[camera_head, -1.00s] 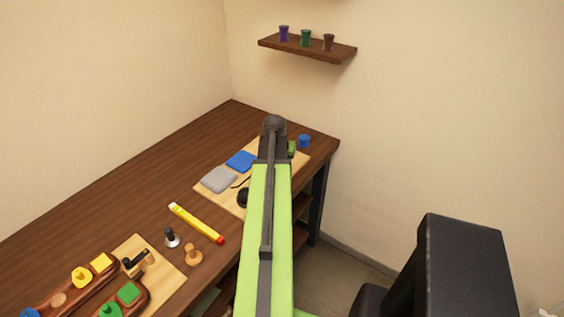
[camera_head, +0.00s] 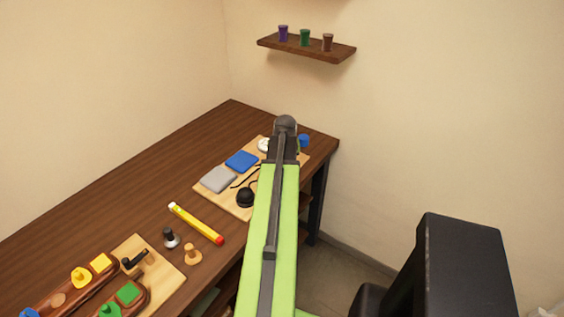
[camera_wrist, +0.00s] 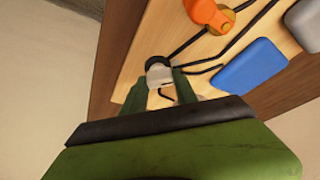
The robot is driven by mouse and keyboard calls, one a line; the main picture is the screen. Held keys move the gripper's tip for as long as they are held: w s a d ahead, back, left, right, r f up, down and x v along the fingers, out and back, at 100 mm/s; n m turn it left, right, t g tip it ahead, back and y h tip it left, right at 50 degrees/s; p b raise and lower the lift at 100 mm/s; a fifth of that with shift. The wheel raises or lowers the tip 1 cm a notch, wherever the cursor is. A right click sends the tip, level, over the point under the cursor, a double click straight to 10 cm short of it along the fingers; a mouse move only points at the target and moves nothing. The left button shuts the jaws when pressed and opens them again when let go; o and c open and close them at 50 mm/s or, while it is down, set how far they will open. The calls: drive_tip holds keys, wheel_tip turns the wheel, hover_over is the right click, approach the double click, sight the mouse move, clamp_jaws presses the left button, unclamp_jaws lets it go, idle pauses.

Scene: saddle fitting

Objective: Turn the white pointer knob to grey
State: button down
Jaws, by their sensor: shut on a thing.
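My gripper (camera_wrist: 162,84) has its two green fingers on either side of a small pale knob (camera_wrist: 158,75) with a dark round end, which I take for the white pointer knob. It stands on the light wooden board (camera_wrist: 130,83), near the board's edge. In the head view my arm hides the knob and the fingertips. The grey pad (camera_head: 218,179) and the blue pad (camera_head: 241,160) lie on the board. They also show in the wrist view, the grey one (camera_wrist: 305,22) at top right, the blue one (camera_wrist: 248,70) below it. Dark lines run across the board.
An orange knob (camera_wrist: 210,14) stands near the gripper. A black knob (camera_head: 245,198), a partly hidden white round thing (camera_head: 263,145) and a blue cylinder (camera_head: 304,141) are beside my arm. A yellow-and-red stick (camera_head: 196,223) lies on the table. The table's back left is clear.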

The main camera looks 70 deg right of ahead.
drive_tip(key=shift+w, duration=0.1)
drive_tip(key=c, duration=1)
unclamp_jaws()
drive_tip(key=shift+o, duration=0.2)
drive_tip(key=shift+r, duration=0.1)
drive_tip(key=p+v, duration=1.6)
drive_tip(key=v, duration=0.1)
drive_tip(key=shift+r, duration=0.2)
drive_tip(key=shift+d, duration=0.1)
